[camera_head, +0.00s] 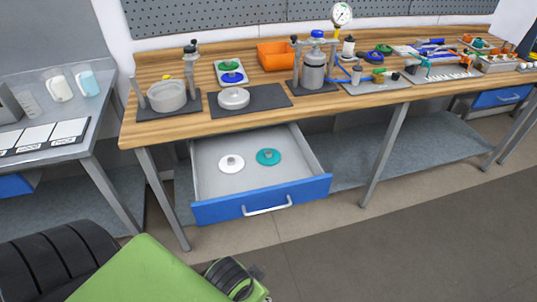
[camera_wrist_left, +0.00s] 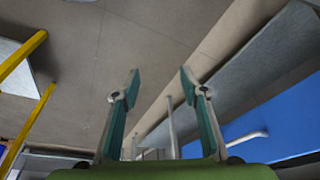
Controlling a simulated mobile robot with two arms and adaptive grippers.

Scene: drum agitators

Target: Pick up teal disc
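The teal disc (camera_head: 268,157) lies flat in the open drawer (camera_head: 262,210) under the wooden bench, with a small knob on its top. A white disc (camera_head: 231,163) of similar shape lies to its left in the same drawer, apart from it. My left gripper (camera_wrist_left: 160,85) shows in the left wrist view with its two fingers spread apart and nothing between them. The teal disc does not show in that view. No gripper fingers show in the head view; only green and black parts of my own body are at the lower left.
The wooden bench top (camera_head: 290,122) above the drawer holds a metal pot (camera_head: 167,96), an orange bin (camera_head: 274,55) and a pressure vessel (camera_head: 314,74). Bench legs (camera_head: 384,155) stand either side of the drawer. The floor (camera_head: 360,245) in front is clear.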

